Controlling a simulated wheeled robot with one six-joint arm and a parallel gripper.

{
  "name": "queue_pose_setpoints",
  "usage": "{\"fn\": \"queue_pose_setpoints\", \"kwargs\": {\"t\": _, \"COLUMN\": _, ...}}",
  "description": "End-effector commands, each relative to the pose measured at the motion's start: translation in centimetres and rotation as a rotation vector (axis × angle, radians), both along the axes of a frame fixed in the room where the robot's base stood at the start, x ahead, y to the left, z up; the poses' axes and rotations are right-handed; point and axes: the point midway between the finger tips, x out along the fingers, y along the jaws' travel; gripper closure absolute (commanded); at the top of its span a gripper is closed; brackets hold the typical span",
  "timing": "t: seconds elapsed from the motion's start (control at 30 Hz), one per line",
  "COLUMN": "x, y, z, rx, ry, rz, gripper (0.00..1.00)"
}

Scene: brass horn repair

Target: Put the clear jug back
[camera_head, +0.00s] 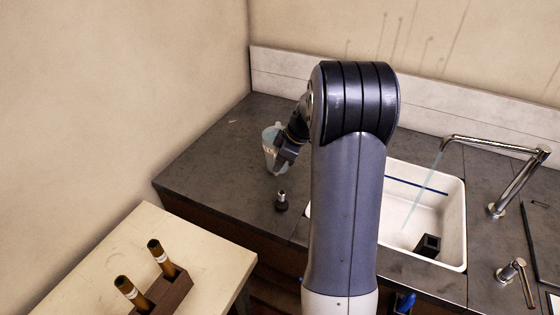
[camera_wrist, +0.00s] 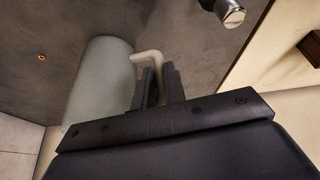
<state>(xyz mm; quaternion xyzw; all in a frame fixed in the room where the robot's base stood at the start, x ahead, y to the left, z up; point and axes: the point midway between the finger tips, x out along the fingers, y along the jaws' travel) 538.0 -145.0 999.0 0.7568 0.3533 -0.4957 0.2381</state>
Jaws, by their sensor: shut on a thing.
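The clear jug (camera_head: 269,148) is at the back left of the dark counter, left of my arm. In the wrist view the jug (camera_wrist: 98,82) is a pale, translucent cylinder on the left, with a cream handle (camera_wrist: 146,57). My gripper (camera_head: 287,150) is at the jug's right side. In the wrist view its two dark fingers (camera_wrist: 160,88) are shut on the handle. The jug looks upright or nearly so. I cannot tell whether its base touches the counter. Part of the jug is hidden by my gripper.
A small dark metal-topped piece (camera_head: 281,201) stands on the counter in front of the jug. A white sink (camera_head: 400,205) with water running from a tap (camera_head: 500,190) lies right of my arm. A pale table (camera_head: 110,255) holds a brown block (camera_head: 168,289). The left counter (camera_head: 205,165) is clear.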

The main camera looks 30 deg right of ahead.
Motion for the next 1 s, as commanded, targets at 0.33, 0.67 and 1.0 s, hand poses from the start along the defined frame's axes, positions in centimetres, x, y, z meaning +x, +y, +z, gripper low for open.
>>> {"fn": "queue_pose_setpoints", "kwargs": {"t": 0.33, "x": 0.1, "y": 0.0, "z": -0.2, "rx": -0.001, "ry": -0.005, "rz": 0.0, "gripper": 1.0}}
{"fn": "queue_pose_setpoints", "kwargs": {"t": 0.67, "x": 0.0, "y": 0.0, "z": -0.3, "rx": 0.0, "ry": 0.0, "rz": 0.001, "gripper": 0.66}}
{"fn": "queue_pose_setpoints", "kwargs": {"t": 1.0, "x": -0.1, "y": -0.3, "z": 0.7, "rx": -0.001, "ry": -0.003, "rz": 0.0, "gripper": 0.66}}
